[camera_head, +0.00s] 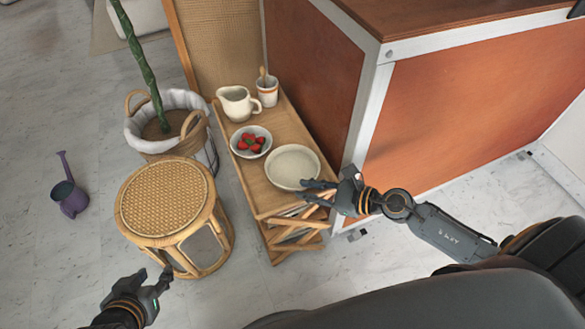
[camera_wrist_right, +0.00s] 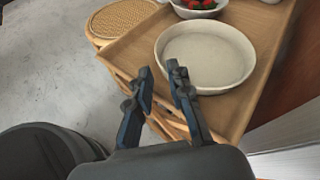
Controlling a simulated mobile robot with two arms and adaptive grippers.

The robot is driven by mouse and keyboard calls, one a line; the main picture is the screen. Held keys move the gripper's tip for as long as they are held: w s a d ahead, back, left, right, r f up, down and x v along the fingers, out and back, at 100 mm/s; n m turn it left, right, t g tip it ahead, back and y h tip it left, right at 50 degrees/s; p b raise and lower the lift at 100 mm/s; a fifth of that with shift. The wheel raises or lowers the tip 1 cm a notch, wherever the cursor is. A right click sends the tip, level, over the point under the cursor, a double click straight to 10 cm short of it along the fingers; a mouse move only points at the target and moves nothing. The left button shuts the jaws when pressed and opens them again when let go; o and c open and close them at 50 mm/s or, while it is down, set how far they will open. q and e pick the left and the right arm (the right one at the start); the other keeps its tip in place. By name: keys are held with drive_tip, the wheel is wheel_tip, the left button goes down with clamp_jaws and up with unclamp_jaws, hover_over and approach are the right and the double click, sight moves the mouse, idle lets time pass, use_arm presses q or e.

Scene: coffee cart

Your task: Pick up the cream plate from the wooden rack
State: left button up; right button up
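The cream plate (camera_head: 293,167) lies flat on the near end of the top of the wooden rack (camera_head: 262,192). It also shows in the right wrist view (camera_wrist_right: 208,55). My right gripper (camera_head: 312,191) is at the near right of the plate, its fingers pointing at the rim. In the right wrist view its fingers (camera_wrist_right: 160,70) are apart with nothing gripped; one tip overlaps the plate's near left rim and the other is outside it. I cannot tell whether they touch. My left gripper (camera_head: 156,277) is open and empty, low in front of the wicker stool.
A bowl of strawberries (camera_head: 251,142), a cream pitcher (camera_head: 237,104) and a cup with a utensil (camera_head: 267,92) stand behind the plate. The wicker stool (camera_head: 165,197) is left of the rack. An orange cabinet (camera_head: 470,110) stands close on the right.

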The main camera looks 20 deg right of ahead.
sight(276, 184)
drive_tip(key=shift+x, duration=1.2)
drive_tip(key=x, duration=0.5)
use_arm(q)
drive_tip(key=shift+w+d+r+t, duration=0.25)
drive_tip(key=shift+w+r+t, duration=0.2)
drive_tip(key=shift+w, duration=0.25)
use_arm(e)
drive_tip(key=shift+c, duration=0.4)
clamp_jaws()
